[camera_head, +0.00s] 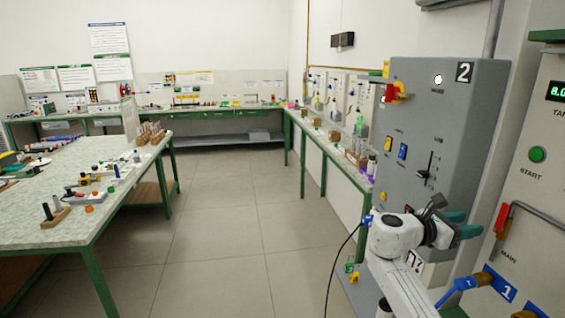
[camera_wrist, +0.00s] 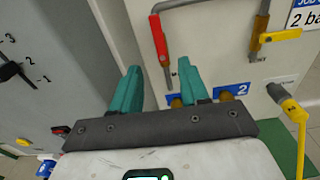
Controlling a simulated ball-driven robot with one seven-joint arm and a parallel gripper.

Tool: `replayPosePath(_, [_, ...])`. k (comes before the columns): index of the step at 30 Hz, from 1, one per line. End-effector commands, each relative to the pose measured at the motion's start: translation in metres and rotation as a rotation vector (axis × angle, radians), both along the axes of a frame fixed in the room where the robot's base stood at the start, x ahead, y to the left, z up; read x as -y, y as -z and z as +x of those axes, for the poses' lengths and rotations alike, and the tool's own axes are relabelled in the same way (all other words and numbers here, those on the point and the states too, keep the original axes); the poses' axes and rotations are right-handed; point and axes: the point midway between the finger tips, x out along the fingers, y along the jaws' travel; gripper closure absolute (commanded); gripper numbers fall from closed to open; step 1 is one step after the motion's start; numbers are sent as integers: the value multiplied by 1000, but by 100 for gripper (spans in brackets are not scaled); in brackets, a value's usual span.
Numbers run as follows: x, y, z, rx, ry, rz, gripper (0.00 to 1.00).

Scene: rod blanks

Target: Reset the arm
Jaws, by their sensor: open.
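My gripper (camera_head: 463,224) is at the lower right of the head view, at the end of my white arm, in front of the grey cabinet marked 2. In the wrist view, the two teal fingers of my gripper (camera_wrist: 163,88) stand apart with nothing between them. They point toward a pale panel (camera_wrist: 215,50) with levers and pipes. I cannot tell the exact gap between the fingertips and that panel.
The grey cabinet (camera_head: 438,130) with switches stands close to my arm. A worktable (camera_head: 65,225) with small parts stands left. The tiled floor (camera_head: 225,220) between is clear.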

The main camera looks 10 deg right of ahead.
Motion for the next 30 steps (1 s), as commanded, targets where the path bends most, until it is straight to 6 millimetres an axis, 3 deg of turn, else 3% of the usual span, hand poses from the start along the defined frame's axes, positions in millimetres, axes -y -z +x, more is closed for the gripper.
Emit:
replayPosePath(5, [-30, 82, -32, 203, 5, 221, 55])
replayPosePath(8, [-53, 138, -62, 363, 48, 395, 55])
replayPosePath(12, [-86, 205, -112, 569, 157, 621, 55])
replayPosePath(15, [-110, 245, -152, 702, 262, 765, 55])
replayPosePath(22, [-163, 304, -253, 963, 574, 1030, 55])
replayPosePath(26, [-189, 316, -312, 1081, 776, 1134, 55])
replayPosePath(30, [-211, 314, -368, 1176, 984, 1204, 55])
